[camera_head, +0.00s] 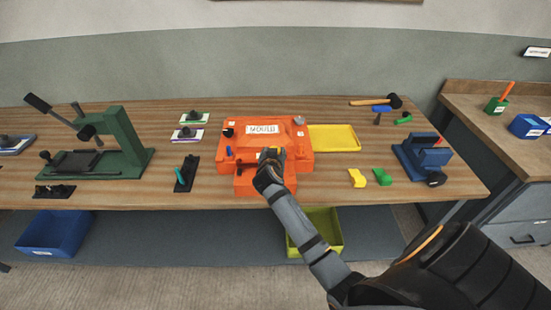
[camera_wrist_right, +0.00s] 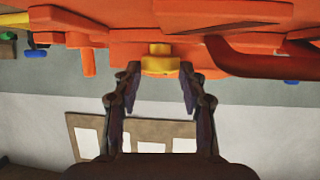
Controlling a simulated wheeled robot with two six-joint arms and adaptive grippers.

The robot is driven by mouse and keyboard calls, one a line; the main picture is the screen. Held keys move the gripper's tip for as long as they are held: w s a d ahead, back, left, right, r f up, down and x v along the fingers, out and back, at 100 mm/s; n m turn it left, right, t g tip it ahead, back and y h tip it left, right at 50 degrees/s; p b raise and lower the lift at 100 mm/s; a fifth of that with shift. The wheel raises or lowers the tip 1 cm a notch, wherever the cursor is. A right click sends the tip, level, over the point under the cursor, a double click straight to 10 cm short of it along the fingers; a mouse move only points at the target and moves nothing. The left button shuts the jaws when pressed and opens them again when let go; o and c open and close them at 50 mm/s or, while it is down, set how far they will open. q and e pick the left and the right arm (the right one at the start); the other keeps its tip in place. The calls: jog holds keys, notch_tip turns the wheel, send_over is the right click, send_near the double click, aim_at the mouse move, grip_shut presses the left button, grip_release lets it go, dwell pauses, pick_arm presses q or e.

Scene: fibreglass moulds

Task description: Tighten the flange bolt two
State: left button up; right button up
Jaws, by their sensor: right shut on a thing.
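The orange mould (camera_head: 222,152) sits on the middle of the wooden bench, with a label plate on top and small coloured fittings around it. My right gripper (camera_head: 270,158) is at the mould's front. In the right wrist view the right gripper (camera_wrist_right: 160,88) has its fingers on either side of a yellow flange bolt (camera_wrist_right: 160,64), shut on it against the orange mould (camera_wrist_right: 110,20). I cannot read a number on this bolt. In the head view the gripper largely hides it. My left gripper is not in view.
A yellow tray (camera_head: 335,140) lies right of the mould, with yellow and green blocks (camera_head: 382,176) in front. A blue clamp device (camera_head: 425,155) stands at the bench's right; a green press (camera_head: 122,135) stands left. A hammer (camera_head: 375,101) lies behind. A red handle (camera_wrist_right: 255,60) passes near my gripper.

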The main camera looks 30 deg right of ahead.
jog(key=shift+w+a+f+m+g+h+b, duration=0.2)
jog(key=shift+m+g+h+b, duration=0.4)
jog(key=shift+m+b, duration=0.3)
jog(key=shift+r+b, duration=0.15)
jog(key=shift+b, duration=0.2)
jog(key=shift+g+h, duration=0.3)
jog(key=o, duration=1.2)
jog(key=shift+c, duration=0.2)
notch_tip(320, 180, up, 10)
